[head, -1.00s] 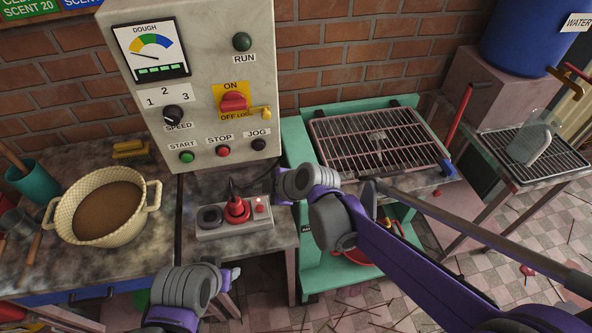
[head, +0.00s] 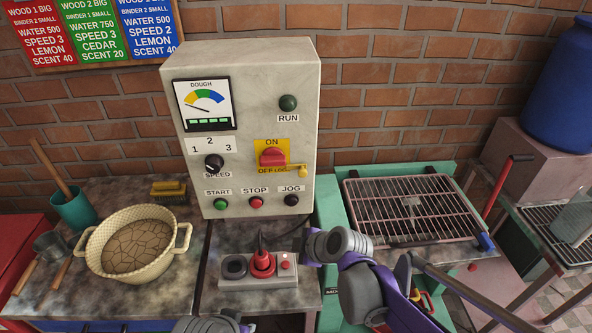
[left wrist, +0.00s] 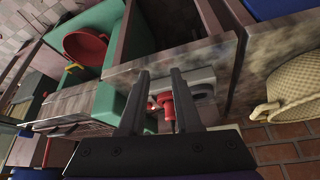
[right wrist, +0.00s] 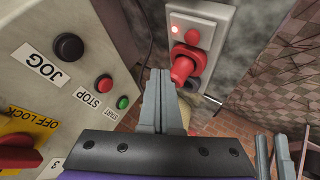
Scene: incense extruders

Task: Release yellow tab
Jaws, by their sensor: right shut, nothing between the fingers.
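The small yellow tab (head: 303,170) sits at the lower right of the yellow OFF LOCK plate (head: 271,150), beside the red switch (head: 272,157) on the grey control panel. The plate's edge and red switch also show at the left of the right wrist view; the tab is not clear there. My right gripper (right wrist: 158,75) is shut and empty, in front of the panel near the red knob (right wrist: 184,67) on the small control box, apart from the tab. My left gripper (left wrist: 160,73) is open and empty, with the knob and box beyond its fingers.
The small control box (head: 232,284) stands on the counter below the panel. A cream pot (head: 92,262) with cracked brown dough is at the left. A wire rack (head: 376,222) on a green frame is at the right. Bare counter lies around the box.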

